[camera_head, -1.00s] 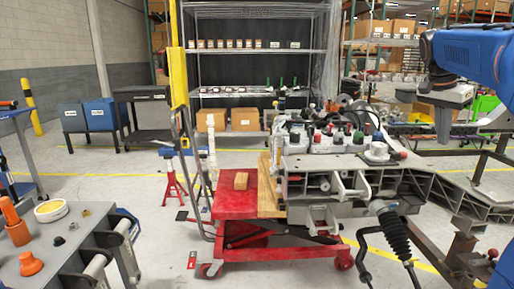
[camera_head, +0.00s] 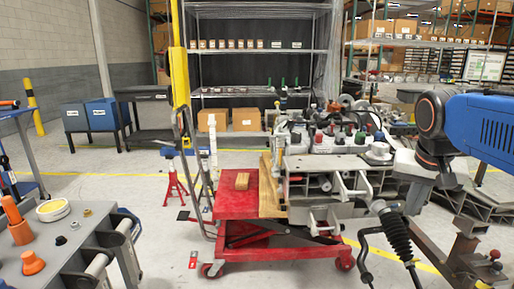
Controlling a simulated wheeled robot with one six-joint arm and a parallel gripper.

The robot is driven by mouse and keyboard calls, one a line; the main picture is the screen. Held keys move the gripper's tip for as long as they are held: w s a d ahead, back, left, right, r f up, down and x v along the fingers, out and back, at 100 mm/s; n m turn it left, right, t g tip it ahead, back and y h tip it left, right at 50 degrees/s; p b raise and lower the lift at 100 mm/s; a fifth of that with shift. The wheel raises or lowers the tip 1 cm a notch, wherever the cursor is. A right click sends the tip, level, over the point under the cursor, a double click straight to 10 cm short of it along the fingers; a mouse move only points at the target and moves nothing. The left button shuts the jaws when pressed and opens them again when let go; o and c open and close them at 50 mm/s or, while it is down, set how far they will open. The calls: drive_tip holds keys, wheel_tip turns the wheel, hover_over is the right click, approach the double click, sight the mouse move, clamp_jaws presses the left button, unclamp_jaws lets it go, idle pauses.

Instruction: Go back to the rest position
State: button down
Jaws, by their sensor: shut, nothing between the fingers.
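My blue arm (camera_head: 490,122) reaches in from the right edge. Its dark wrist with an orange ring hangs in front of the right end of the grey chassis fixture (camera_head: 325,165).
Colored knobs and parts crowd the fixture's top. A black ribbed boot (camera_head: 396,236) rises in front. A grey bench (camera_head: 75,243) with orange parts is at lower left.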

drive_tip(key=s+a+f+n+y, duration=0.1)
drive_tip(key=s+a+f+n, duration=0.2)
drive_tip(key=s+f, duration=0.3)
drive_tip(key=s+a+f+n+t, duration=0.1)
drive_tip(key=s+a+f+n, duration=0.1)
drive_tip(key=s+a+f, duration=0.2)
wheel_tip(320, 180, down, 5)
drive_tip(key=s, duration=0.2)
drive_tip(key=shift+s+a+r+n+y, duration=0.15)
drive_tip(key=shift+s+a+n+y, duration=0.15)
drive_tip(key=shift+s+n+y, duration=0.1)
